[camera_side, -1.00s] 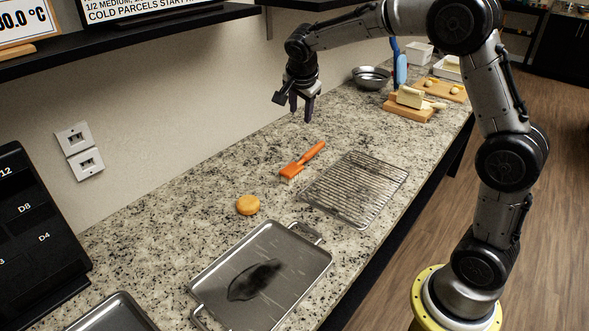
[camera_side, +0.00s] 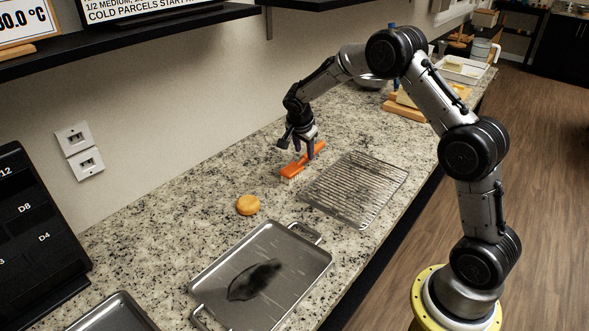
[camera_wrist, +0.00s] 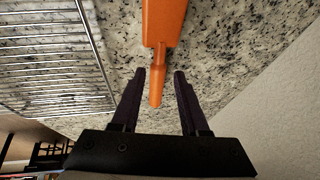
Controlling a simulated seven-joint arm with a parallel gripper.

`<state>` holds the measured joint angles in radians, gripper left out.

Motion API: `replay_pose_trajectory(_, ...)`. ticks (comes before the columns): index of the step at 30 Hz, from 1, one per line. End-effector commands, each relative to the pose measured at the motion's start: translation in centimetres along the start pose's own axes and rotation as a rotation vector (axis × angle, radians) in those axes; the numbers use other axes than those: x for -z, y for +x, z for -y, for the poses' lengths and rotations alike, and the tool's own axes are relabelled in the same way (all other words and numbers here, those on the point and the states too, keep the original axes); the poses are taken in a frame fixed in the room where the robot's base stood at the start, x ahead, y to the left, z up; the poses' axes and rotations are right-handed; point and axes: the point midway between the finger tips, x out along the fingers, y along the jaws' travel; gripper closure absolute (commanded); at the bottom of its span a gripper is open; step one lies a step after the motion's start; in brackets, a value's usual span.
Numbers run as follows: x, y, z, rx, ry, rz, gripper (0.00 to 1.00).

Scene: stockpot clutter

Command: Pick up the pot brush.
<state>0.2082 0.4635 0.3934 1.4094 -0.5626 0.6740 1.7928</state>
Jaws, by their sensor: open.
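The pot brush (camera_side: 293,169) is orange with pale bristles and lies on the speckled stone counter. In the wrist view its orange body (camera_wrist: 161,22) runs in from the top edge, and its narrow handle end points down between my fingers. My gripper (camera_side: 307,154) is open at the brush's handle end. In the wrist view the two dark fingertips of my gripper (camera_wrist: 160,73) stand on either side of the thin handle, with a gap on each side. In the side view my fingers partly hide the handle.
A wire cooling rack (camera_side: 355,188) lies close to the right of the brush. An orange-yellow round piece (camera_side: 247,205) sits nearer the camera. A metal tray with a dark stain (camera_side: 300,262) lies in front. The wall (camera_side: 215,95) rises behind the counter.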

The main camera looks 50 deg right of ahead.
Motion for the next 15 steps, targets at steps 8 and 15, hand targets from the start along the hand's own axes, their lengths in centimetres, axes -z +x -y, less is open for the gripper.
replay_pose_trajectory(8, 0.3, 3.9, -0.3, -0.003, -0.001, 0.000, 0.55)
replay_pose_trajectory(15, 0.3, 4.8, -0.2, 0.000, 0.001, 0.000, 0.55)
